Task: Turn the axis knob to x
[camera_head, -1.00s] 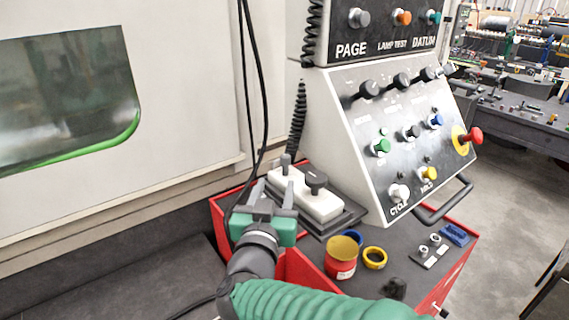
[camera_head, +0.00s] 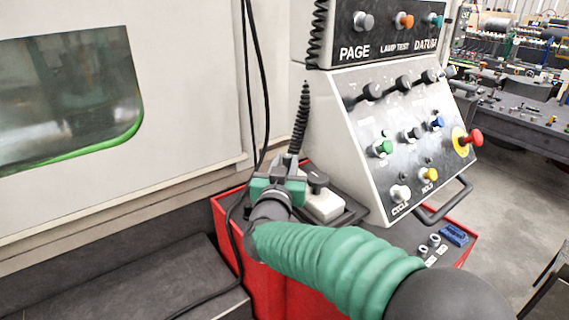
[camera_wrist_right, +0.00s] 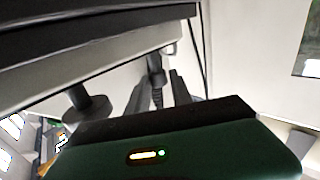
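A white control box (camera_head: 325,208) with dark knobs lies on the red cart. Its near black knob (camera_head: 317,181) shows to the right of my gripper; it also shows in the wrist view (camera_wrist_right: 88,106). My right gripper (camera_head: 288,168) is at the far left end of the box and hides the far knob in the head view. In the wrist view, the fingers of my right gripper (camera_wrist_right: 158,95) stand apart, with the far dark knob (camera_wrist_right: 154,62) between or just beyond them. Contact cannot be told. Knob labels are not readable. My left gripper is not in view.
A tilted panel (camera_head: 350,150) with knobs, buttons and a red stop button (camera_head: 474,138) stands behind the box. Black cables (camera_head: 262,100) hang to the left of my gripper. The red cart (camera_head: 262,285) carries a small blue part (camera_head: 454,235). My forearm hides the cart's middle.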

